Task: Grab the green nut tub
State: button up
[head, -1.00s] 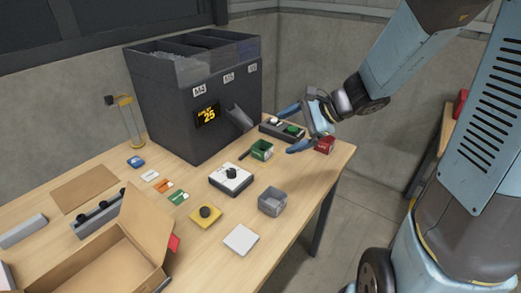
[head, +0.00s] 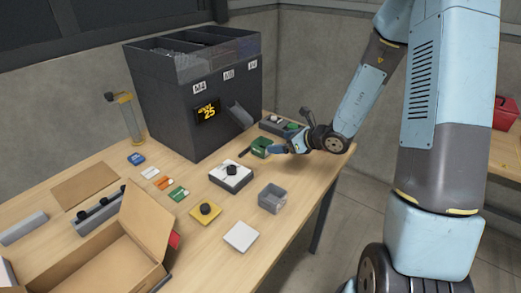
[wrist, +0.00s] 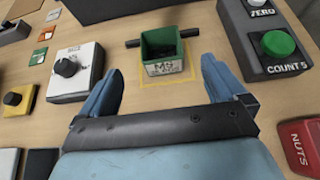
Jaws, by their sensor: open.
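The green nut tub (head: 261,146) stands upright on the table, in front of the grey feeder's chute. In the wrist view the green tub (wrist: 162,53) has a pale label reading M6 and sits inside a yellow outline on the table. It looks empty from above. My gripper (head: 275,149) is low over the table, just to the right of the tub. In the wrist view my gripper (wrist: 158,80) is open, with its two blue fingers apart. The tub lies ahead of the fingertips, roughly centred between them. Nothing is between the fingers.
A black bar (wrist: 132,43) shows beside the tub. A button box (wrist: 275,45) with a green button stands to its right, and a red NUTS tub (wrist: 305,144) is nearer right. A white knob box (wrist: 76,70) stands left.

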aim_at(256, 144)
jog(key=x, duration=1)
jog(key=shift+w, duration=0.1)
jog(key=c, duration=1.1)
